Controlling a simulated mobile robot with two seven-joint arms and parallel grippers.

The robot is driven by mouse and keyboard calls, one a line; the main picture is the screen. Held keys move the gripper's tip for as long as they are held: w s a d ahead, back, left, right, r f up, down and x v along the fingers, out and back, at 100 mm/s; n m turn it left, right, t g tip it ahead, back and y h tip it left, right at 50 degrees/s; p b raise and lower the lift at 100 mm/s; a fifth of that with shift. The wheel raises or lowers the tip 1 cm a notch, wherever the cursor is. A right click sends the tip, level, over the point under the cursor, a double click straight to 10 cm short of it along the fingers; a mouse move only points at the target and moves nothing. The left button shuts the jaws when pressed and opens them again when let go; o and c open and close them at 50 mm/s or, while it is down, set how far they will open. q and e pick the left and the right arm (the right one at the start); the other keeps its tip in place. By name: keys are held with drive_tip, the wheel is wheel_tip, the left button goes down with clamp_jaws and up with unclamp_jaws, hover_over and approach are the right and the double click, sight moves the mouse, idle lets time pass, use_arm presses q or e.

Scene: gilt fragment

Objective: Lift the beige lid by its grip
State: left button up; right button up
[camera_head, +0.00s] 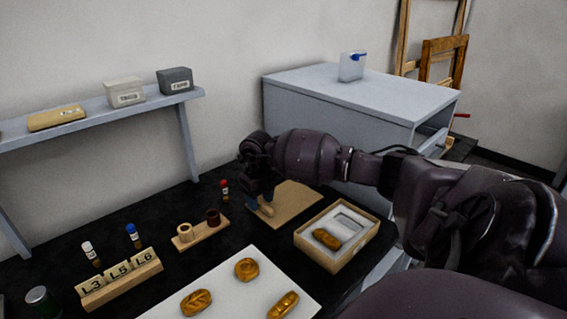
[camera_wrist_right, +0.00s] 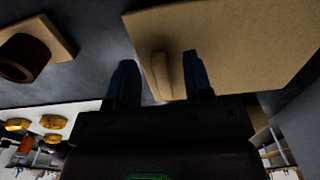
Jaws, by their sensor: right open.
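The beige lid (camera_head: 297,207) is a flat tan square lying on the dark table, left of the open box. Its raised grip (camera_head: 266,209) is a small bar near the lid's left edge. The lid also fills the upper right of the right wrist view (camera_wrist_right: 245,40), with the grip (camera_wrist_right: 163,75) upright there. My right gripper (camera_head: 262,200) is over the lid's left part. In the wrist view its blue fingers (camera_wrist_right: 160,65) are open, one on each side of the grip, with gaps showing. I cannot tell how far down they reach. My left gripper is not in view.
An open beige box (camera_head: 313,250) with a gilt piece stands right of the lid. A white board (camera_head: 235,292) with gilt pieces lies in front. A small stand (camera_head: 187,242) with two ring-shaped parts is left. A grey cabinet (camera_head: 340,100) stands behind my right arm.

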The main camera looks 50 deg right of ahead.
drive_tip(key=shift+f, duration=0.5)
drive_tip(key=shift+c, duration=0.3)
clamp_jaws()
drive_tip(key=shift+r, duration=0.1)
wheel_tip(320, 180, up, 26)
drive_tip(key=p, duration=0.4)
